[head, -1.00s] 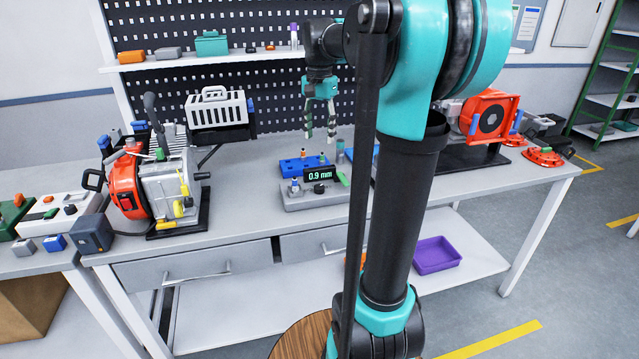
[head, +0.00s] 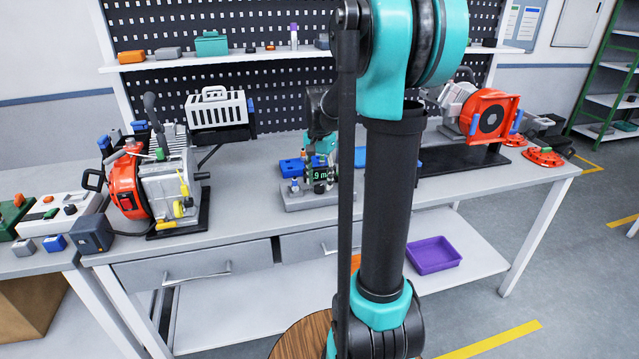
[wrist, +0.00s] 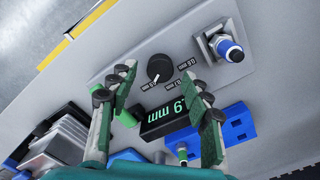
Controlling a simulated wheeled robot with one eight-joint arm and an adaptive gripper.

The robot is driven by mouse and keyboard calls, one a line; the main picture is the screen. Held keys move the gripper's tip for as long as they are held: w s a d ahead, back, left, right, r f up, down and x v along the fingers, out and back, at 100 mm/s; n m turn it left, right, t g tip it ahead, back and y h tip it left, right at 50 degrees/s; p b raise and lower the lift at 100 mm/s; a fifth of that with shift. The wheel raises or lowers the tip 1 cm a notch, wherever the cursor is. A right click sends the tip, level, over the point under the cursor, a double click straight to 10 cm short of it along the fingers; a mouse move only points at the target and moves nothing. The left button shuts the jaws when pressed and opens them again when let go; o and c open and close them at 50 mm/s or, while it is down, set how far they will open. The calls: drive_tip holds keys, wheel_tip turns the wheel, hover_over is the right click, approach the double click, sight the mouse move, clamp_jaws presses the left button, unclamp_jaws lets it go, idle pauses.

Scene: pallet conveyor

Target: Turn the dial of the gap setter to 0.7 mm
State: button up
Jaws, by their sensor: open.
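The gap setter (head: 292,204) is a grey block on the bench. Its black round dial (wrist: 160,68) shows in the wrist view, with a white pointer mark and small labels around it, too small to read surely. The dial is hidden in the head view. The display (wrist: 163,117) reads 0.9 mm in green, its first digit partly covered. A spark plug (wrist: 230,48) stands in a holder on the block. My gripper (wrist: 163,82) is open above the setter, its fingers either side of the display, tips near the dial and apart from it.
A blue block (head: 291,167) lies behind the setter, with another plug (wrist: 182,150) beside it in the wrist view. An engine (head: 165,175) stands to the left, an orange machine (head: 488,117) to the right. The bench front is clear.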

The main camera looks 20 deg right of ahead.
drive_tip(key=shift+f, duration=0.75)
drive_tip(key=shift+c, duration=0.4)
clamp_jaws()
drive_tip(key=shift+n, duration=0.4)
drive_tip(key=n, duration=1)
drive_tip(key=shift+n, duration=0.4)
